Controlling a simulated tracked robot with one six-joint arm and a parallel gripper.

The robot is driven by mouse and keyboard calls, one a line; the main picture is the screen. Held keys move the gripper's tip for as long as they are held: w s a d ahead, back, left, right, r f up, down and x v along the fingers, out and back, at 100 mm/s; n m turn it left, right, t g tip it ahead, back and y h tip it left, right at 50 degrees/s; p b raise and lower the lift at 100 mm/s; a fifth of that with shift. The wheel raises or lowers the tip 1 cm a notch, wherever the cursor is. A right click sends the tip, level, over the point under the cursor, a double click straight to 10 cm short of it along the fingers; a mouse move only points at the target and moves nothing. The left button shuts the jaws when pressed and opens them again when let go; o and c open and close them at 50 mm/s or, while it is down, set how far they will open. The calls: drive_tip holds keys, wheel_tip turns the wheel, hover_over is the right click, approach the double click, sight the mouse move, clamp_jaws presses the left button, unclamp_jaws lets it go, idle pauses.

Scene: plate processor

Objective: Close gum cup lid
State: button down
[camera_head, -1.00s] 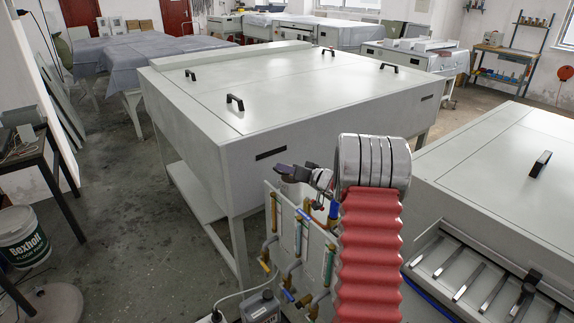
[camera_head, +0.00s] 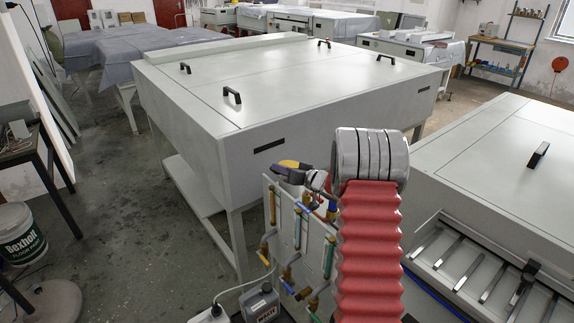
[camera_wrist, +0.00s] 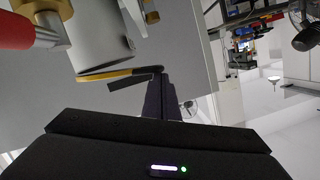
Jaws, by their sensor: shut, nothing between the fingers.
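In the wrist view a grey cylinder (camera_wrist: 98,30), which may be the gum cup, hangs at the upper left. A yellow and black curved strip (camera_wrist: 118,75) runs along its lower edge; it may be the lid, but I cannot tell its angle. My gripper (camera_wrist: 158,72) is shut and empty, its dark fingertips at the strip's right end; I cannot tell whether they touch. In the head view my gripper (camera_head: 281,172) is small and dark, left of my wrist, with a yellow patch (camera_head: 291,164) at it. The cup is not clear there.
A panel with pipes and coloured valves (camera_head: 300,235) stands below my gripper. A waste bottle (camera_head: 261,303) sits at its foot. A large grey plate processor (camera_head: 290,100) is behind, and another grey machine (camera_head: 490,160) is at the right.

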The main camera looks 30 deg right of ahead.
drive_tip(key=shift+a+f, duration=0.2)
drive_tip(key=shift+f, duration=0.45)
drive_tip(key=shift+a+f, duration=0.2)
drive_tip(key=shift+f, duration=0.4)
drive_tip(key=s+d+r, duration=0.2)
drive_tip(key=s+r, duration=0.4)
drive_tip(key=s, duration=0.3)
drive_tip(key=shift+s+d+r, duration=0.25)
drive_tip(key=shift+d+r, duration=0.05)
drive_tip(key=shift+d, duration=0.1)
